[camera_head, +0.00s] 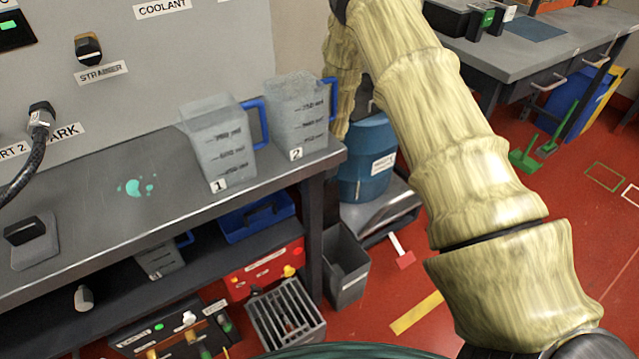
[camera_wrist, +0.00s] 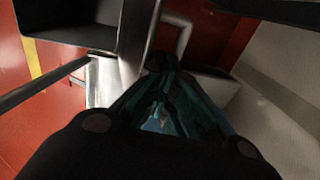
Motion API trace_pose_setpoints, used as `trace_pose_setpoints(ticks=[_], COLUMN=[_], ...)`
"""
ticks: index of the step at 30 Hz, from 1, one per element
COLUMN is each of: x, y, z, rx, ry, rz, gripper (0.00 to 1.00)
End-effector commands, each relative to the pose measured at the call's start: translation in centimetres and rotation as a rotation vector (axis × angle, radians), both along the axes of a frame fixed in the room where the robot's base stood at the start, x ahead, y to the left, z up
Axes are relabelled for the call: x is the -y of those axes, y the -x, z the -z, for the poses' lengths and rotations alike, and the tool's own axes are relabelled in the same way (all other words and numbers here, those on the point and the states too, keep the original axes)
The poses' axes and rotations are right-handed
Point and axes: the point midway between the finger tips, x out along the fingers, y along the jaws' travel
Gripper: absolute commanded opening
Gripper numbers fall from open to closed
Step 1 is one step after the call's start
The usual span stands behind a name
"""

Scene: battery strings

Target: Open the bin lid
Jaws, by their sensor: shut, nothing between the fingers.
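A dark grey bin (camera_head: 345,268) stands on the floor beside the bench leg in the head view. Its top looks open, and I cannot make out a separate lid. In the wrist view a dark open box (camera_wrist: 72,28), which looks like the bin, is at the upper left. My gripper (camera_wrist: 157,66) shows there with its teal fingers together and nothing between them. Its tips point toward a pale grey bar or frame beside the box; I cannot tell whether they touch it. In the head view my arm hides the gripper.
A blue drum (camera_head: 364,165) stands on a grey platform (camera_head: 385,215) behind the bin. The bench (camera_head: 90,222) carries jug 1 (camera_head: 217,148) and jug 2 (camera_head: 299,112), close to my arm. A slatted crate (camera_head: 285,318) sits left of the bin.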

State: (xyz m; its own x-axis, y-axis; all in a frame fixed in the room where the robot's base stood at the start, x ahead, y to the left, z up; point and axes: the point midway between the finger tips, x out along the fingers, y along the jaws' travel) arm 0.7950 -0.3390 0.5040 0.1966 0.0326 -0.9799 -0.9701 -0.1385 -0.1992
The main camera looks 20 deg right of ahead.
Motion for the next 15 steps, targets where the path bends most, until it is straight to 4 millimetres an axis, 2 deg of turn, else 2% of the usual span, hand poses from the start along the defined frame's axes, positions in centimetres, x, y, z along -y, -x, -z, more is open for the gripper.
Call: trace_pose_setpoints(ticks=[1,8,12,15], x=[0.1,-0.1,-0.2,-0.3], y=[0.2,-1.1,-2.0,-2.6], z=[0.7,0.4,0.3,0.2], rx=[-0.009,-0.007,-0.005,-0.003], ry=[0.002,0.003,0.003,0.004], rz=[-0.001,-0.002,-0.003,-0.002], gripper=[0.18,0.22,0.31,0.31])
